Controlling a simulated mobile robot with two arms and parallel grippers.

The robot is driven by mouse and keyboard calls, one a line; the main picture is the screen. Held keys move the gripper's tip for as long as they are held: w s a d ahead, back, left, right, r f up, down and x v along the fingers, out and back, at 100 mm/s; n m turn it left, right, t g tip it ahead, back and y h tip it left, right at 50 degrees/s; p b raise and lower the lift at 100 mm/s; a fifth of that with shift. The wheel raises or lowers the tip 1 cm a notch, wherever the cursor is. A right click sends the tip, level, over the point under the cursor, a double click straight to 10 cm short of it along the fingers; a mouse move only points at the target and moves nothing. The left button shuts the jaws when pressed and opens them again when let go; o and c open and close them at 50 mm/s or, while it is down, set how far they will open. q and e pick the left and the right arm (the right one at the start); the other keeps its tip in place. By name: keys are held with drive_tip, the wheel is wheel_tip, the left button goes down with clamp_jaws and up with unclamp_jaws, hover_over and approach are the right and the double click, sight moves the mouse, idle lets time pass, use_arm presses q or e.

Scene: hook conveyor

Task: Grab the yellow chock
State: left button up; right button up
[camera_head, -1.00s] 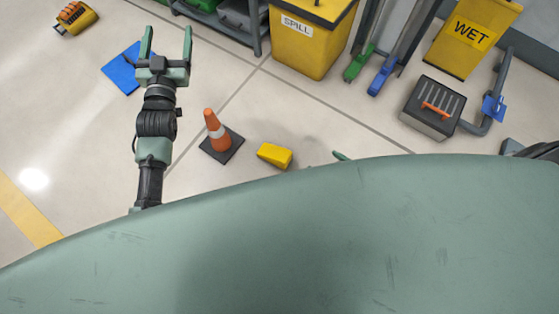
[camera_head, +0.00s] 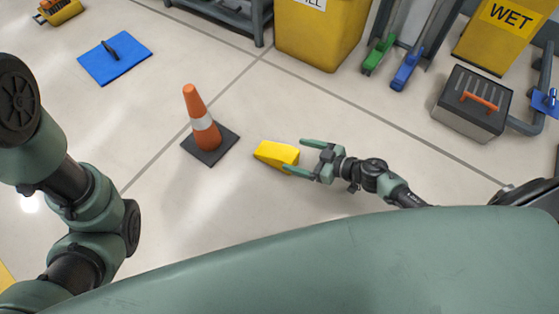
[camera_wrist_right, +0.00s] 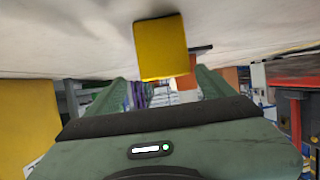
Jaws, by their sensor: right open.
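The yellow chock (camera_head: 274,154) lies on the floor to the right of the orange cone. My right gripper (camera_head: 300,157) comes in from the right with its jaws open. Its two fingertips are at the chock's right end, the lower one overlapping its edge in the head view. In the right wrist view the chock (camera_wrist_right: 161,47) stands ahead, between the lines of the two open fingers (camera_wrist_right: 160,85). I cannot tell whether a finger touches it. My left arm shows at the left, but its gripper is out of view.
The orange cone (camera_head: 202,118) on its dark base stands left of the chock. A blue mat (camera_head: 118,62) with a dark item lies farther left. A yellow bin (camera_head: 320,35), green and blue brooms, and a grey box (camera_head: 472,108) line the back. Floor in front is clear.

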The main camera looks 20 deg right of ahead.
sight(279, 151)
drive_tip(key=b+x, duration=0.2)
drive_tip(key=x, duration=0.1)
drive_tip(key=b+x, duration=0.2)
drive_tip(key=x, duration=0.1)
drive_tip(key=shift+s+a+f+b, duration=0.15)
drive_tip(key=shift+a+f+b, duration=0.2)
drive_tip(key=shift+a, duration=0.1)
drive_tip(key=shift+w+a, duration=0.2)
drive_tip(key=shift+w, duration=0.05)
drive_tip(key=c, duration=1.5)
drive_tip(key=shift+r, duration=0.1)
clamp_jaws()
